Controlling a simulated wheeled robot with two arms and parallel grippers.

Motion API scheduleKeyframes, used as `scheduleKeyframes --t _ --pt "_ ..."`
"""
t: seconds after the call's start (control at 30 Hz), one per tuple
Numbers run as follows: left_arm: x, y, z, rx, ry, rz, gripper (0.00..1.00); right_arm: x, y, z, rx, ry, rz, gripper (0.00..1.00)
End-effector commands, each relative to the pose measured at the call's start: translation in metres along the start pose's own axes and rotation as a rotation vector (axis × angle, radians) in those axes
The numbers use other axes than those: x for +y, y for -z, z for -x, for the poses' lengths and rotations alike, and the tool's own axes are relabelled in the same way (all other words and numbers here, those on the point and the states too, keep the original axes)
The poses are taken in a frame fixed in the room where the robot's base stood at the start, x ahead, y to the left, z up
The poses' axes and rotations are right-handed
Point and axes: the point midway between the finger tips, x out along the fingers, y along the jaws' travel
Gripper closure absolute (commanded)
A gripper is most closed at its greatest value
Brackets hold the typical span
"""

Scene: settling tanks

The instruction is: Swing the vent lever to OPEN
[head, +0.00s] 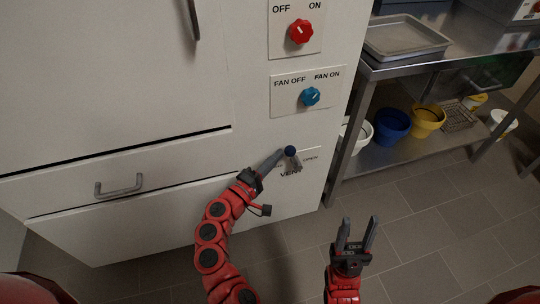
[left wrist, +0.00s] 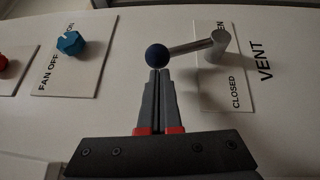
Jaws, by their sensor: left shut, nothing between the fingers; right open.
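The vent lever is a grey metal arm (left wrist: 192,46) with a dark blue ball knob (left wrist: 156,57), which also shows in the head view (head: 290,151). It runs from a grey pivot post (left wrist: 215,47) on the vent plate (left wrist: 236,88). It points up the panel, away from the word VENT, between CLOSED and OPEN. My left gripper (head: 280,153) is shut and empty, also in the left wrist view (left wrist: 157,73). Its tips are right beside the ball, on the CLOSED side; I cannot tell whether they touch. My right gripper (head: 358,222) is open and empty, above the floor.
A blue fan knob (head: 310,96) and a red knob (head: 301,32) sit above the vent on the cabinet front. A drawer handle (head: 118,187) juts out at left. A steel shelf (head: 395,158) with buckets stands at right. The floor before the shelf is clear.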

Motion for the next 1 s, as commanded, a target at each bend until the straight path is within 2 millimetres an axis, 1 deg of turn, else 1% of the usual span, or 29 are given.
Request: scheduleKeyframes --t 0.03,0.13,0.27,0.4,0.53,0.6,0.7,0.8,1.0 --pt "0.018 -0.004 -0.005 -0.005 0.032 -0.024 1.00 0.001 0.004 -0.025 0.000 0.000 0.000 0.50" --pt "0.027 -0.009 -0.013 -0.004 0.108 -0.077 1.00 0.003 0.009 -0.055 0.000 0.000 0.000 0.50" --pt "0.033 -0.017 -0.023 -0.007 0.213 -0.147 1.00 0.005 0.016 -0.092 0.000 0.000 0.000 0.50" --pt "0.039 -0.025 -0.034 -0.006 0.323 -0.221 1.00 0.007 0.023 -0.135 0.000 0.000 0.000 0.50" --pt "0.041 -0.031 -0.046 -0.006 0.420 -0.287 1.00 0.009 0.029 -0.174 0.000 0.000 0.000 0.50" --pt "0.039 -0.035 -0.050 -0.008 0.472 -0.321 1.00 0.009 0.032 -0.192 0.000 0.000 0.000 0.50" --pt "0.037 -0.039 -0.057 -0.004 0.535 -0.365 1.00 0.010 0.036 -0.211 0.000 0.000 0.000 0.50" --pt "0.033 -0.043 -0.063 -0.005 0.590 -0.402 1.00 0.011 0.038 -0.224 0.000 0.000 0.000 0.50" --pt "0.025 -0.048 -0.070 -0.002 0.620 -0.417 1.00 0.012 0.040 -0.238 0.000 0.000 0.000 0.50"
